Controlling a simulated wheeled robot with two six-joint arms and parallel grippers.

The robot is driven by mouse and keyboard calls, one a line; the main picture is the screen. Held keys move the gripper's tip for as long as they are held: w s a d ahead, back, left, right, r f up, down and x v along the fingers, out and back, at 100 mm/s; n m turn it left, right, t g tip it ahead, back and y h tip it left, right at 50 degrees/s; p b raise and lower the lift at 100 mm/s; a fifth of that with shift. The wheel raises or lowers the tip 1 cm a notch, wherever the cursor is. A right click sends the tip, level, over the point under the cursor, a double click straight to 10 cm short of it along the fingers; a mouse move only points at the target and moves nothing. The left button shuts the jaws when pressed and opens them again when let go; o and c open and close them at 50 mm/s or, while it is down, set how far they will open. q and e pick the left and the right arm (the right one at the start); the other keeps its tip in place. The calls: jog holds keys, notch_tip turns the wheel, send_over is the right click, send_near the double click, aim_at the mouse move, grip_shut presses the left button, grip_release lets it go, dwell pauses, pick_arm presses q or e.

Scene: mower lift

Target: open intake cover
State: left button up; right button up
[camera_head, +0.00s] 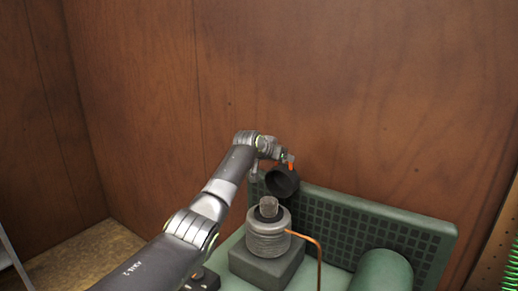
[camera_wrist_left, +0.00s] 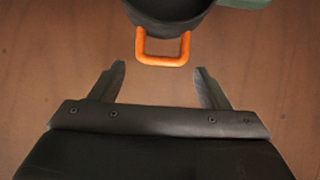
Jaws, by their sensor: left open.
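The intake cover (camera_head: 283,181) is a dark round cap with an orange handle (camera_head: 291,166). My right gripper is not in view.
A green machine body with a grid panel (camera_head: 370,232) and a green cylinder (camera_head: 382,272) lies to the right. A thin copper pipe (camera_head: 319,258) bends beside the ribbed cylinder. A brown wooden wall (camera_head: 350,90) stands close behind.

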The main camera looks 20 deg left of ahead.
pick_arm(q)
jog(key=b+v, duration=0.5)
jog(key=v, duration=1.1)
jog(key=shift+d+r, duration=0.1)
